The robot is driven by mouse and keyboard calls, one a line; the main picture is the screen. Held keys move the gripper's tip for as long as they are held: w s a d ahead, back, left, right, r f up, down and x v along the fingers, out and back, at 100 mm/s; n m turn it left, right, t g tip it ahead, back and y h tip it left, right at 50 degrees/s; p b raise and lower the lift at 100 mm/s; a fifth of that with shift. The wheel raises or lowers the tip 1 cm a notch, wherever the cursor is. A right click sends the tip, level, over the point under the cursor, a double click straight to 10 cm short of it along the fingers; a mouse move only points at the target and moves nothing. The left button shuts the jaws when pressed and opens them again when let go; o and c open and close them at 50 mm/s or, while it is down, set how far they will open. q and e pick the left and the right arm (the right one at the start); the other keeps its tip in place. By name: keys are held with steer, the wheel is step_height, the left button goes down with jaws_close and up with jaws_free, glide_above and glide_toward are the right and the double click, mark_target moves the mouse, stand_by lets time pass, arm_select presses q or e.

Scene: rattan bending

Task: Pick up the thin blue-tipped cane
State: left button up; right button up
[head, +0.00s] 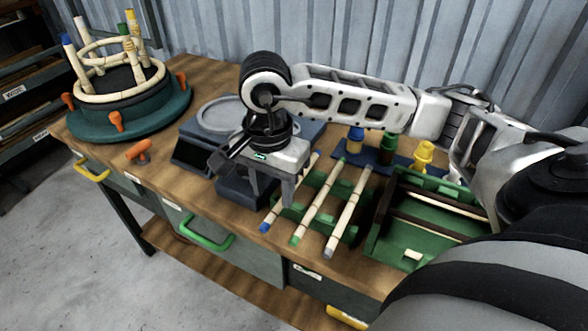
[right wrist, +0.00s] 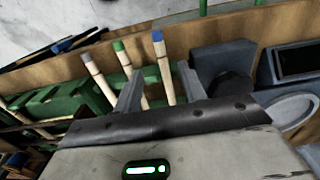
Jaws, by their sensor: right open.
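The thin blue-tipped cane (head: 277,211) lies on a green rack (head: 327,224), its blue end toward the bench's front edge. My right gripper (head: 271,201) is over the rack's left end, partly hiding this cane. In the right wrist view my right gripper (right wrist: 159,71) is open, and the blue-tipped cane (right wrist: 166,78) shows between its two fingers. I cannot tell how far above the cane the fingertips are. A green-tipped cane (head: 315,211) and a pale-tipped cane (head: 346,212) lie beside it on the rack. My left gripper is not in view.
A grey scale (head: 218,114) stands left of the rack. A round teal fixture (head: 131,121) holds upright canes at the far left. An orange clamp (head: 139,151) lies before it.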

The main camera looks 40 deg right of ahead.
mark_target(273, 212)
steer(key=shift+w+f+p, duration=0.15)
steer(key=shift+f+p, duration=0.25)
steer(key=shift+f, duration=2.25)
jaws_close()
steer(key=shift+r, duration=0.1)
steer(key=shift+r, duration=0.5)
steer(key=s+a+r+p, duration=0.1)
steer(key=s+a+r, duration=0.3)
steer(key=r, duration=0.4)
steer(key=s+a+r+p, duration=0.1)
steer(key=s+a+r, duration=0.3)
steer(key=a+r, duration=0.3)
steer(key=shift+a+r, duration=0.2)
steer(key=shift+r, duration=0.8)
steer(key=shift+s, duration=0.1)
